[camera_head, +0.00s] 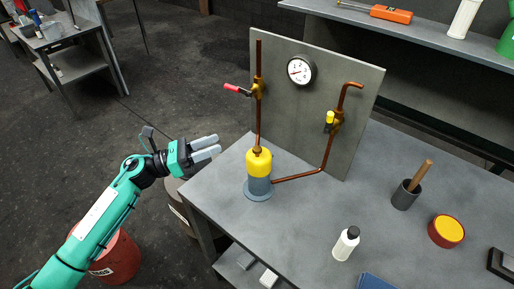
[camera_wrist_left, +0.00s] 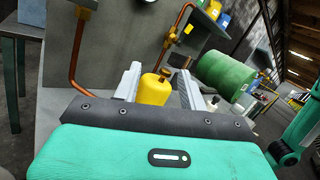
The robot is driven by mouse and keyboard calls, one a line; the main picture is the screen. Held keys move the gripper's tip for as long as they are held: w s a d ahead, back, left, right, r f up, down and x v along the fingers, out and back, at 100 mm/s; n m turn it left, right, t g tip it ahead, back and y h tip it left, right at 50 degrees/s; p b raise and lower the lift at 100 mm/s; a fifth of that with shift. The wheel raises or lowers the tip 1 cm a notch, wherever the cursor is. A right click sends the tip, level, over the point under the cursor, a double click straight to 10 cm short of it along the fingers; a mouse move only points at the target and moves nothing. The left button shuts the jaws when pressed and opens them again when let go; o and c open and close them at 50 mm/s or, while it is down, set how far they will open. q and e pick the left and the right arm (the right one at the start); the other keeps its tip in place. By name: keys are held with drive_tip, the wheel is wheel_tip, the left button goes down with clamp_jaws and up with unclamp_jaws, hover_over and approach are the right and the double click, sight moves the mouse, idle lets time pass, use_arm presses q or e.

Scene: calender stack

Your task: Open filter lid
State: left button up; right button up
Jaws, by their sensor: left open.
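The filter stands upright on the grey table, with a yellow lid (camera_head: 259,162) on a blue-grey body (camera_head: 258,187). A copper pipe (camera_head: 258,120) comes down to the top of the lid. My left gripper (camera_head: 213,147) is open and empty, to the left of the filter and apart from it, beyond the table's left edge. In the left wrist view the yellow lid (camera_wrist_left: 154,89) shows between the two open fingers (camera_wrist_left: 160,71), farther off. The filter's body is hidden there behind the gripper. My right gripper is not in view.
A panel (camera_head: 288,110) behind the filter carries a gauge (camera_head: 301,71), a red-handled valve (camera_head: 238,90) and a yellow-handled valve (camera_head: 329,121). A white bottle (camera_head: 344,245), a dark cup (camera_head: 406,194) and a red-yellow tin (camera_head: 446,231) stand to the right. The table's left corner is clear.

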sight(257, 148)
use_arm(q)
drive_tip(key=d+m+g+p, duration=0.1)
drive_tip(key=d+m+p, duration=0.1)
drive_tip(key=d, duration=0.1)
drive_tip(key=w+d+f+m+g+p, duration=0.1)
drive_tip(key=d+g, duration=0.1)
drive_tip(key=d, duration=0.2)
drive_tip(key=d+m+g+y+p, duration=0.1)
drive_tip(key=d+m+p, duration=0.1)
drive_tip(key=d, duration=0.2)
drive_tip(key=shift+w+f+m+p, duration=0.2)
drive_tip(key=shift+w+m+p, duration=0.1)
drive_tip(key=shift+w+d+f, duration=0.15)
drive_tip(key=shift+d, duration=0.45)
drive_tip(key=shift+c, duration=0.4)
clamp_jaws()
